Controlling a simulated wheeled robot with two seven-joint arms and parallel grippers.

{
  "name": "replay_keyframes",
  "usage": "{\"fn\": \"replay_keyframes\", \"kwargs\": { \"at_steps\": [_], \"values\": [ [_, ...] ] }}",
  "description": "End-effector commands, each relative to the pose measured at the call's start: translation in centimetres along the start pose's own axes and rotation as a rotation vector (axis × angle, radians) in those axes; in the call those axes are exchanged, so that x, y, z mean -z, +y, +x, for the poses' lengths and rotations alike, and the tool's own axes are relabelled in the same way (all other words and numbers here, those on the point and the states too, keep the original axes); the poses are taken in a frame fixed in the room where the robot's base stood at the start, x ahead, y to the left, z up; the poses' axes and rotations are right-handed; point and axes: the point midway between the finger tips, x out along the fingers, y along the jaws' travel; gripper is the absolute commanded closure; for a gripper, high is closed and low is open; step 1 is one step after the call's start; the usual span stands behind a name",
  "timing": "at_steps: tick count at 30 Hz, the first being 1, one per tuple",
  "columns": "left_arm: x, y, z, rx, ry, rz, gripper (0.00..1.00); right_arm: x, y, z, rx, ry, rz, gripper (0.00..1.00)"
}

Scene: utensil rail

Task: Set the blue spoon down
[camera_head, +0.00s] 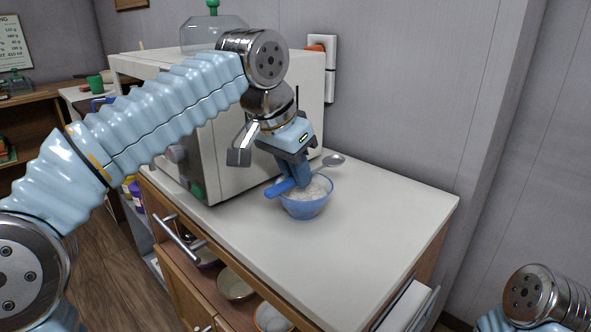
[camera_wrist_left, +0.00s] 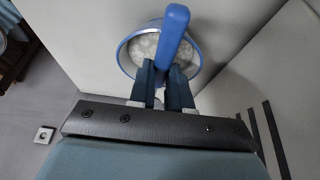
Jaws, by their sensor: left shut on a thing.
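The blue spoon (camera_head: 279,188) is held in my left gripper (camera_head: 299,182), just above the blue bowl. In the left wrist view the spoon's blue handle (camera_wrist_left: 172,35) rises between the fingers of the left gripper (camera_wrist_left: 164,85). The blue bowl (camera_head: 306,209) stands on the white counter and holds a pale, grainy filling; it also shows in the left wrist view (camera_wrist_left: 128,62). The spoon's far end is hidden by the fingers, so I cannot tell whether it touches the filling. Part of my right arm shows at the lower right, but its gripper is out of view.
A metal spoon (camera_head: 333,160) lies on the counter behind the bowl. A large white appliance (camera_head: 232,150) stands left of the bowl, close to my left arm. The white counter (camera_head: 375,215) is clear to the right and front.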

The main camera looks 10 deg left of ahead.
Motion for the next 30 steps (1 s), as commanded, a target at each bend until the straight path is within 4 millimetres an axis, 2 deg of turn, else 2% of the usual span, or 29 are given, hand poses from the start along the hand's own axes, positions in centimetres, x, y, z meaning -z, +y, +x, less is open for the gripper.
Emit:
{"fn": "replay_keyframes", "kwargs": {
  "at_steps": [11, 12, 17, 27, 29, 30],
  "values": [
    [-0.4, 0.0, 0.9, 0.000, -0.001, 0.000, 1.00, 0.0, 0.2, 0.6, -0.001, 0.000, 0.001, 0.57],
    [-0.4, 0.0, 0.8, 0.000, -0.001, 0.000, 0.79, 0.0, 0.2, 0.5, -0.001, 0.001, 0.001, 0.57],
    [-0.4, 0.0, 0.8, 0.000, -0.001, 0.000, 0.57, 0.0, 0.2, 0.5, -0.001, 0.000, 0.001, 0.57],
    [-0.2, 0.0, 0.7, -0.001, 0.000, 0.000, 0.57, 0.0, 0.3, 0.7, -0.001, 0.001, 0.001, 0.57],
    [-0.1, 0.0, 0.4, -0.002, 0.001, 0.000, 0.57, 0.0, 0.4, 0.9, -0.001, 0.001, 0.001, 0.57],
    [0.0, 0.0, -0.7, 0.000, 0.003, 0.000, 0.57, 0.0, 0.2, 0.4, -0.001, 0.000, 0.001, 0.57]
  ]
}}
